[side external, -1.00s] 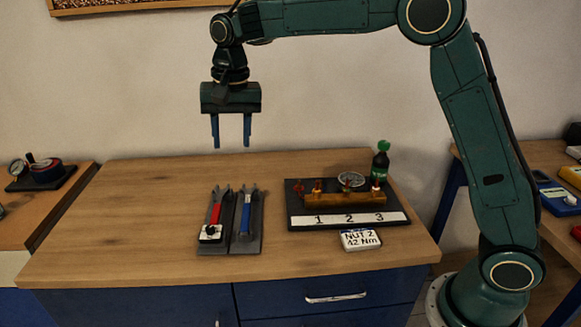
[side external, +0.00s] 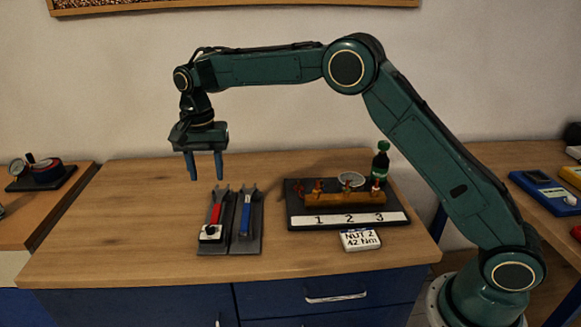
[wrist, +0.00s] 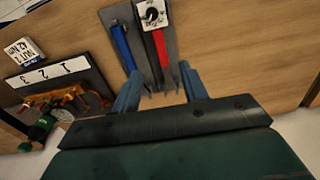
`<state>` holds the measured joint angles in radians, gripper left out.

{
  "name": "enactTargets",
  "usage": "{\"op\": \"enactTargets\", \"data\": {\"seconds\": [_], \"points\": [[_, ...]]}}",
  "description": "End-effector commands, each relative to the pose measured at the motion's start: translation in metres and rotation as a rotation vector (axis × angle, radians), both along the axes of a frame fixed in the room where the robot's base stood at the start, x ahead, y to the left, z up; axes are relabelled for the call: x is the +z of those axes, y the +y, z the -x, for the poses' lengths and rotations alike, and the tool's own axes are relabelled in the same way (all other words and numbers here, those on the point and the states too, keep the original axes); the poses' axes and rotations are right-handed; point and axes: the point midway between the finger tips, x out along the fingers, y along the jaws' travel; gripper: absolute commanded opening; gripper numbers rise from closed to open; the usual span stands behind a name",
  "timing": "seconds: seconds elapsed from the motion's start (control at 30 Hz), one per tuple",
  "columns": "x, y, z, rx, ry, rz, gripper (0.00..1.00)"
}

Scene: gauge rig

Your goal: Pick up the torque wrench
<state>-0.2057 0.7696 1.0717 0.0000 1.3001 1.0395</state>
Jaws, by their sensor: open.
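Two wrenches lie side by side on dark grey holders on the wooden bench. The red-handled wrench (side external: 215,214) has a white block with a black knob at its near end and looks like the torque wrench; it also shows in the wrist view (wrist: 160,46). The blue-handled wrench (side external: 245,216) lies just to its right, and left of it in the wrist view (wrist: 123,46). My gripper (side external: 205,179) is open and empty, above the bench near the open-jaw ends of the wrenches. In the wrist view its fingers (wrist: 160,84) frame those ends.
A dark board (side external: 294,205) with a brass manifold and a strip marked 1 2 3 stands to the right. The bench's left side is clear.

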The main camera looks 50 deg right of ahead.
Motion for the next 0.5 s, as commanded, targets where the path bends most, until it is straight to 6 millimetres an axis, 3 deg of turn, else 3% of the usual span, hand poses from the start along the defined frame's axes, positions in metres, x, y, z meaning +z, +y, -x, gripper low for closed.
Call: {"op": "enactTargets", "data": {"seconds": [0.3, 0.5], "points": [[-0.047, 0.0, 0.001, 0.001, 0.004, 0.001, 0.44], [-0.068, 0.0, 0.001, 0.001, 0.002, 0.001, 0.44]]}}
